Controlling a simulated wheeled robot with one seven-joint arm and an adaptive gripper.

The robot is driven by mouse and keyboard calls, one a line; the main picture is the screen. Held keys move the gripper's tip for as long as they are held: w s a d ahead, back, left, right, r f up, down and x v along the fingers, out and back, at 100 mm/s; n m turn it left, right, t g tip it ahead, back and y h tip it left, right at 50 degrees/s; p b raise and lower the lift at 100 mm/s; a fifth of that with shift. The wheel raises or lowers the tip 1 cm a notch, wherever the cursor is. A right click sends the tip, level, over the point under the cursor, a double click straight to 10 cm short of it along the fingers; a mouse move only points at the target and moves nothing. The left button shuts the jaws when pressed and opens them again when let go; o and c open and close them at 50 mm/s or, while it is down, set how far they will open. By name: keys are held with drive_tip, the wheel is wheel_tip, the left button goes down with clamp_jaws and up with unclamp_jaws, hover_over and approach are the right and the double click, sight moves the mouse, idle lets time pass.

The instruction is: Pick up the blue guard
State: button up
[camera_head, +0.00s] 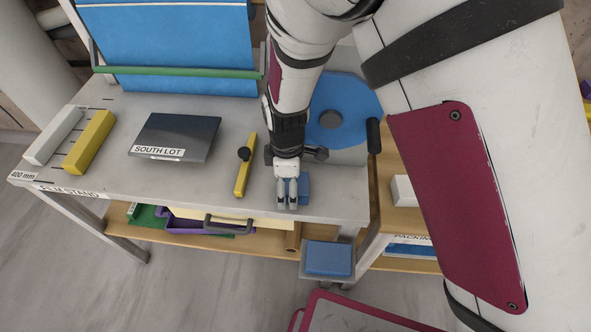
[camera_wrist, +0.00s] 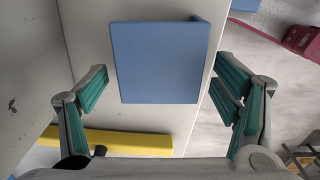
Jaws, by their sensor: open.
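The blue guard (camera_wrist: 160,62) is a flat blue piece with a small raised lip at one corner. It lies near the edge of the grey slab, and in the wrist view it sits between the two fingers with a gap on each side. In the head view part of the guard (camera_head: 304,187) shows just right of my gripper (camera_head: 287,194), which hides the rest. My gripper is open, points down over the slab's front part and holds nothing. Its teal finger pads are apart in the wrist view.
A yellow bar (camera_head: 244,170) with a dark knob lies left of my gripper. A blue disc (camera_head: 352,92) lies behind. A dark "SOUTH LOT" plate (camera_head: 178,134) and white and yellow blocks are farther left. Another blue block (camera_head: 328,258) sits below the slab (camera_head: 225,199) in front.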

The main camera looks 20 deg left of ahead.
drive_tip(key=shift+f, duration=0.25)
drive_tip(key=c, duration=1.1)
drive_tip(key=shift+c, duration=0.2)
drive_tip(key=shift+r, duration=0.2)
